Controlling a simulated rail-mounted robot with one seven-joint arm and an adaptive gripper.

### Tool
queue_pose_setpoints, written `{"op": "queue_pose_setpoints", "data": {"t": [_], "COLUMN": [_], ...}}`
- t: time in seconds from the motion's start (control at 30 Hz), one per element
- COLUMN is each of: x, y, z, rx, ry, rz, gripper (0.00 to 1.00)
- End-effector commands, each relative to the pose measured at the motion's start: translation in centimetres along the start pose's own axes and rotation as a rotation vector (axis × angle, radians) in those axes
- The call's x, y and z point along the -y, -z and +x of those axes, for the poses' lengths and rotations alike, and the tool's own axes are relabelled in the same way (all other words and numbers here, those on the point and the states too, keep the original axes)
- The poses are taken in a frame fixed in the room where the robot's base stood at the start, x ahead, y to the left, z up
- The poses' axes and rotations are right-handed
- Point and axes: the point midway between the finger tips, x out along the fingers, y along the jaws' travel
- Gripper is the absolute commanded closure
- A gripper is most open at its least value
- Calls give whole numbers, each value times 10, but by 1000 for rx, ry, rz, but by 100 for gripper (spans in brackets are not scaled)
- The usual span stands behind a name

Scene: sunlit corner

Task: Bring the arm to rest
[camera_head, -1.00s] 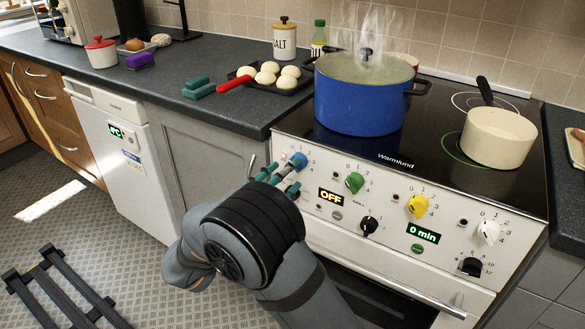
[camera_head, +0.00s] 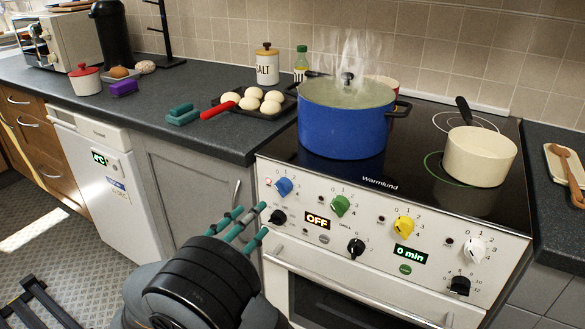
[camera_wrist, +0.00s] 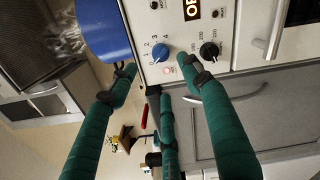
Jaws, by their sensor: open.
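My gripper (camera_head: 238,222) is in front of the stove's left edge, below and left of the blue knob (camera_head: 284,187). Its green fingers are spread open and hold nothing. In the wrist view my gripper (camera_wrist: 160,85) points at the stove front, with the blue knob (camera_wrist: 160,52) and a black knob (camera_wrist: 209,51) beyond the fingertips. The fingers look apart from the blue knob. A small red light glows beside that knob.
A steaming blue pot (camera_head: 345,120) and a cream saucepan (camera_head: 480,156) stand on the stove top (camera_head: 420,190). A tray of pale rolls (camera_head: 262,100) sits on the counter to the left. The oven handle (camera_head: 350,288) juts out low. Floor at lower left is mostly open.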

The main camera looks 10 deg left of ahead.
Motion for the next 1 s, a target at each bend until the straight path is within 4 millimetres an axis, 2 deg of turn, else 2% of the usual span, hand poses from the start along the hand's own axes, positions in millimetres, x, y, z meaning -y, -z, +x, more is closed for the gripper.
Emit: {"op": "queue_pose_setpoints", "data": {"t": [0.4, 0.6, 0.73, 1.0], "x": [0, 0, 0, 0], "y": [-1, 0, 0, 0], "z": [76, 106, 116, 114], "rx": [3, 1, -1, -2], "ry": [1, 0, -1, -1], "rz": [1, 2, 1, 42], "gripper": [51, 51, 51, 51]}}
